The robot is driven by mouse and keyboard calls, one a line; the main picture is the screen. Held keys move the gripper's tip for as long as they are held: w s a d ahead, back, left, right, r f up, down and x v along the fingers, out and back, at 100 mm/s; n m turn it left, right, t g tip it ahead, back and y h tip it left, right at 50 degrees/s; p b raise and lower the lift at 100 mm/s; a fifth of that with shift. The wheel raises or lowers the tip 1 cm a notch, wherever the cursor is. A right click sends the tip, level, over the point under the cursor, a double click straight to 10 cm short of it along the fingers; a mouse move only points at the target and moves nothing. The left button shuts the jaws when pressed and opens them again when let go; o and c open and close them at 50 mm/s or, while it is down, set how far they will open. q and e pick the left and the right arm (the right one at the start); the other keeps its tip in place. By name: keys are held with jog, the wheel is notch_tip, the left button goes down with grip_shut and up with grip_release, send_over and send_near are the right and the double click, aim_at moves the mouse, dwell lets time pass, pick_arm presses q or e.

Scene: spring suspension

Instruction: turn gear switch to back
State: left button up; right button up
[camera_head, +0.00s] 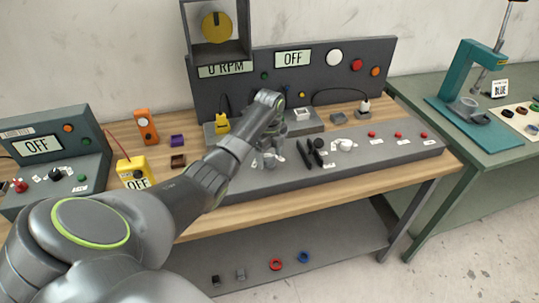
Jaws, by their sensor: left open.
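No part is clearly marked as the gear switch. A black knob (55,174) with white labels around it sits on the teal control box (40,145) at the far left, well away from my left gripper. I cannot tell whether this knob is the gear switch or which way it is set. My right gripper is not in view.
A dark panel (335,70) with an OFF display, buttons and lamps stands at the back of the bench. A yellow meter (134,170) and an orange device (145,126) stand left of my arm. A teal press (470,75) is on the right-hand table. My left arm covers part of the bench.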

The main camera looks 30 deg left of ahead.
pick_arm(q)
jog(key=shift+f, duration=0.25)
jog(key=c, duration=1)
jog(key=shift+r, duration=0.1)
